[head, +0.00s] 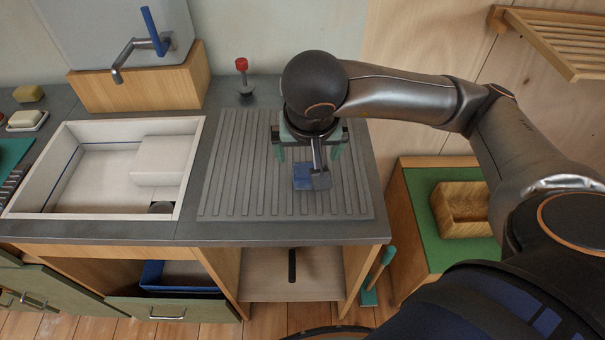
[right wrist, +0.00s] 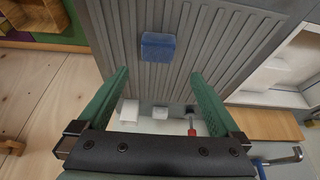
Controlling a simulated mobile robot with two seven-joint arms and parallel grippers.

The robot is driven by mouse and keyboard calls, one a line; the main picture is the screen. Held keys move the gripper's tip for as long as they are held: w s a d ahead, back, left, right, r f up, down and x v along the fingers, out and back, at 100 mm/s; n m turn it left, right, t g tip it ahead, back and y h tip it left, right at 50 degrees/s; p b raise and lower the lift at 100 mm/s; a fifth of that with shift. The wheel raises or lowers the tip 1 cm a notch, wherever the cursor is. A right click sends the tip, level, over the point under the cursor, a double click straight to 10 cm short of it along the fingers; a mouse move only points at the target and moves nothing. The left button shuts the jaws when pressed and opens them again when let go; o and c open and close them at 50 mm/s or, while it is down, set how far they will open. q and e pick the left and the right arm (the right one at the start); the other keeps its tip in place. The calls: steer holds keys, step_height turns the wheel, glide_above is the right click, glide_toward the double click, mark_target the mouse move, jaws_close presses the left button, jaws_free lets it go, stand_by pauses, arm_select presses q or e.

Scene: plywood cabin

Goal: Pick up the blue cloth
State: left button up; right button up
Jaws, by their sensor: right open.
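The blue cloth (head: 302,178) is a small, folded-looking block lying on the ribbed grey draining board (head: 230,190). It also shows in the right wrist view (right wrist: 158,46), beyond the fingertips and roughly centred between them. My right gripper (head: 309,156) is open and empty, above the board close to the cloth. Its green fingers stand wide apart in the right wrist view (right wrist: 160,76). In the head view part of the gripper covers the cloth's right side. I cannot tell the exact height of the fingers above it. My left gripper is not in view.
A white-rimmed sink (head: 192,165) lies left of the board, with a tap (head: 128,55) behind it. A red-topped object (head: 242,72) stands behind the board. A wooden box (head: 462,210) sits on a green surface at the right. The board around the cloth is clear.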

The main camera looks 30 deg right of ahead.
steer(key=b, duration=0.1)
glide_above(308, 176)
steer(key=s, duration=0.1)
steer(key=f, duration=0.5)
steer(key=shift+a, duration=0.35)
steer(key=shift+x, duration=3.2)
steer(key=shift+d, duration=0.15)
steer(key=shift+c, duration=0.4)
steer(key=shift+r, duration=0.1)
steer(key=c, duration=1)
steer(key=shift+c, duration=0.4)
steer(key=shift+r, duration=0.1)
